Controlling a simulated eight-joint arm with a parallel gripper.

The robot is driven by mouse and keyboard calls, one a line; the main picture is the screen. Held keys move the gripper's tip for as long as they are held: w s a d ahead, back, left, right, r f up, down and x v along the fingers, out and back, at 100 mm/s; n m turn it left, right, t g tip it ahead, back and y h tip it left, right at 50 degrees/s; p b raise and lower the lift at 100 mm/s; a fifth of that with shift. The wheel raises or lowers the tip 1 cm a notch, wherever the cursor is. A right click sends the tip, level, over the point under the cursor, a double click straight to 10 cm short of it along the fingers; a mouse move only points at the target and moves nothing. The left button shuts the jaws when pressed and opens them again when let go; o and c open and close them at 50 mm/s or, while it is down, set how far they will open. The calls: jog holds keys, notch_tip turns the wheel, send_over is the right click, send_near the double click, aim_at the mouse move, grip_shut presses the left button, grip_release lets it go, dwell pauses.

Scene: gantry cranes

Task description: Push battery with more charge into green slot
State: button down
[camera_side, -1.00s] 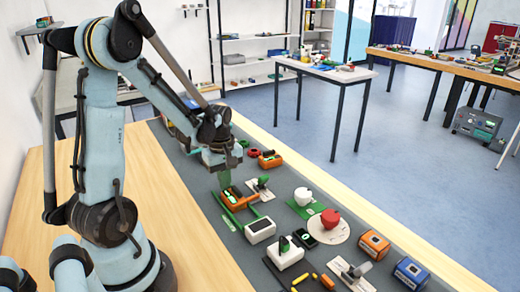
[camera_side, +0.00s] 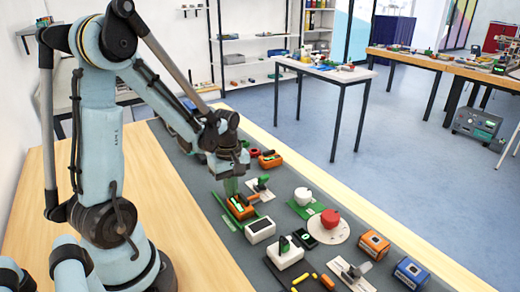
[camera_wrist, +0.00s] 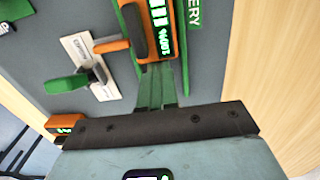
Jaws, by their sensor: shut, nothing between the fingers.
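An orange battery (camera_side: 240,208) lies between two green rails of the green slot (camera_side: 228,221) on the grey mat. In the wrist view the battery (camera_wrist: 158,28) shows a lit green bar display with a percent reading, upside down and hard to read. My gripper (camera_side: 231,188) is shut and empty, low at the battery's back end. In the wrist view its green fingertips (camera_wrist: 156,70) meet that end; a small gap cannot be ruled out. A second orange block with a green display (camera_side: 269,160) sits further back, apart from the slot.
A white block with a dark panel (camera_side: 260,229) stands at the slot's front end. A white plate with a green handle (camera_side: 261,186) lies close to the right of the slot. A red object on a round disc (camera_side: 330,218) and other blocks lie further right.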

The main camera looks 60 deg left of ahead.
jog(key=shift+d, duration=1.4)
jog(key=shift+a, duration=0.65)
jog(key=shift+r, duration=3.5)
